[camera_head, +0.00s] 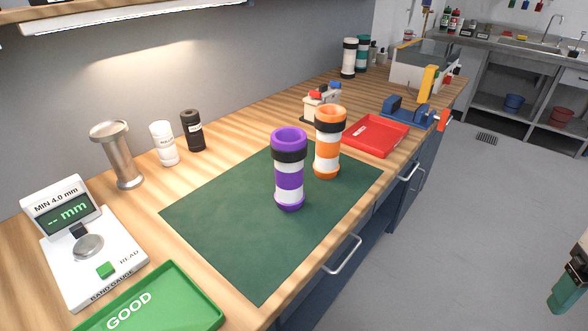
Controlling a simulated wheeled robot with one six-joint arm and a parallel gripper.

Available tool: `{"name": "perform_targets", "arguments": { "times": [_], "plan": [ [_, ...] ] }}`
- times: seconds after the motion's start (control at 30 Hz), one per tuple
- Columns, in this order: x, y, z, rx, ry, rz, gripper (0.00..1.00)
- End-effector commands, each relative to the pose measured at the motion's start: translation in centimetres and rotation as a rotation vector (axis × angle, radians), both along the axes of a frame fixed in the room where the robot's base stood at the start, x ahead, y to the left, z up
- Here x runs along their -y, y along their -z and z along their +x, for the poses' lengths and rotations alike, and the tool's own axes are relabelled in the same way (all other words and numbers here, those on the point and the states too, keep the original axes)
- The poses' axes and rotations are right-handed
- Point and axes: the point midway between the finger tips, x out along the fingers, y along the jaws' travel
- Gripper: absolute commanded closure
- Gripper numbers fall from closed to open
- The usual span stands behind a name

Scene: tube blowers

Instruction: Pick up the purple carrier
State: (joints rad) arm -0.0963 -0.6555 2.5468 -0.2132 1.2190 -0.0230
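The purple carrier (289,176) stands upright on the green mat (215,225) on the wooden bench. It is a tube with a wide purple top ring, a black band, white sections, a purple middle and a purple base. An orange carrier (328,146) of the same form stands just behind it to the right, with a small gap low down. What looks like part of my gripper (568,290) shows at the lower right edge, dark with a teal end, over the floor and well apart from the purple carrier. Its fingers are largely cut off.
A band gauge (120,262) and a green GOOD tray (190,309) are at the left front. A red tray (372,136) lies behind the carriers. The mat's left half is clear.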

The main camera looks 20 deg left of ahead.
Motion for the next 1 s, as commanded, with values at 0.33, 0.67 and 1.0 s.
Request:
{"name": "perform_targets", "arguments": {
  "times": [0.33,0.67,1.0],
  "plan": [
    [-5.0,1.3,14.7,-0.138,-0.991,-0.864,0.17],
    [-27.8,5.8,20.7,0.042,-1.884,-1.551,0.17],
    [-40.5,8.9,17.6,0.272,-2.29,-1.92,0.17]
  ]
}}
